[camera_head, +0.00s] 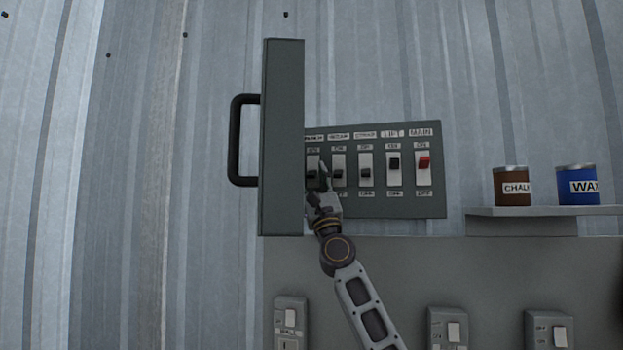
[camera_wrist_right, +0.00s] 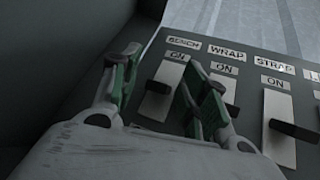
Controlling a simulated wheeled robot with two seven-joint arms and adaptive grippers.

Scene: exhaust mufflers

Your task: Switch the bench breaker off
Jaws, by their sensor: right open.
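The grey breaker panel (camera_head: 404,205) is on the wall, with a row of breakers labelled BENCH, WRAP, STRAP, LIFT and MAIN. The bench breaker (camera_head: 312,160) is leftmost, beside the opened door, and my right gripper partly covers it. My right gripper (camera_head: 321,182) is open in front of it. In the right wrist view, the bench breaker (camera_wrist_right: 169,75) and its dark lever lie between the green-padded fingers of the right gripper (camera_wrist_right: 160,78). I cannot tell whether a finger touches the lever, or its exact position. My left gripper is not in view.
The panel door (camera_head: 283,130) with its black handle (camera_head: 236,140) stands close at the left. The WRAP breaker (camera_head: 338,163) is close at the right. A shelf (camera_head: 540,211) holds brown and blue cans. Wall switches (camera_head: 447,330) are below.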

